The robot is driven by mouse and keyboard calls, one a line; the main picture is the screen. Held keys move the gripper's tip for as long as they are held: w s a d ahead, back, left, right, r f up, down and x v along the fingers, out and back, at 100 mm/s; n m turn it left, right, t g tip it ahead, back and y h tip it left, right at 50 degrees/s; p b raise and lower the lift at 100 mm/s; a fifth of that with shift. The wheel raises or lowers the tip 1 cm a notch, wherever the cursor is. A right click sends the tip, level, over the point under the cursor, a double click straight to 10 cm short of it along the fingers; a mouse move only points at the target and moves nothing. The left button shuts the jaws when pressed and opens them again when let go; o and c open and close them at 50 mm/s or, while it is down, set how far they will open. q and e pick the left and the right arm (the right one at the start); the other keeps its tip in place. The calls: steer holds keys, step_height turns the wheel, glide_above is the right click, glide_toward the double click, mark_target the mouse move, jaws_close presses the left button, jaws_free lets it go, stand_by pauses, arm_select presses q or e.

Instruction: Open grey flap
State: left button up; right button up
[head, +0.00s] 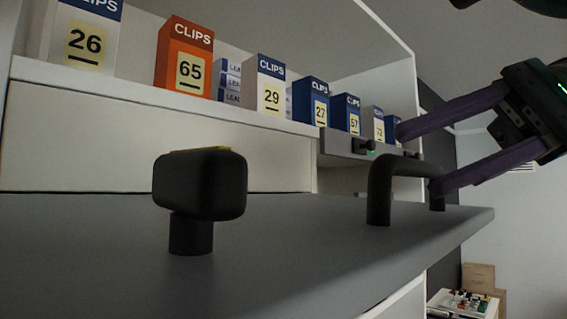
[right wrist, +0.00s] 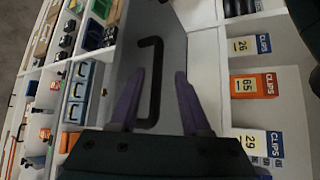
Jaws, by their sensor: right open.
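The grey flap (head: 300,255) fills the lower part of the head view as a broad slab below the shelf. It also shows in the right wrist view (right wrist: 178,45). A black bar handle (head: 379,195) and a black knob (head: 200,185) stand on its face. My right gripper (head: 418,162) comes in from the right, open, with its purple fingers near the handle. In the right wrist view the fingers (right wrist: 159,74) lie on either side of the handle (right wrist: 156,60), with gaps visible; I cannot tell its depth between them. My left gripper is not in view.
A white shelf (head: 150,90) above the flap holds several clip boxes, including an orange one (head: 185,58). A grey strip with a small black catch (head: 362,146) lies behind the handle. A white stand with small items (head: 463,303) is at lower right.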

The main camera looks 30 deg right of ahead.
steer(key=v, duration=0.4)
steer(key=shift+d, duration=0.1)
steer(key=shift+d, duration=0.1)
stand_by(0.3)
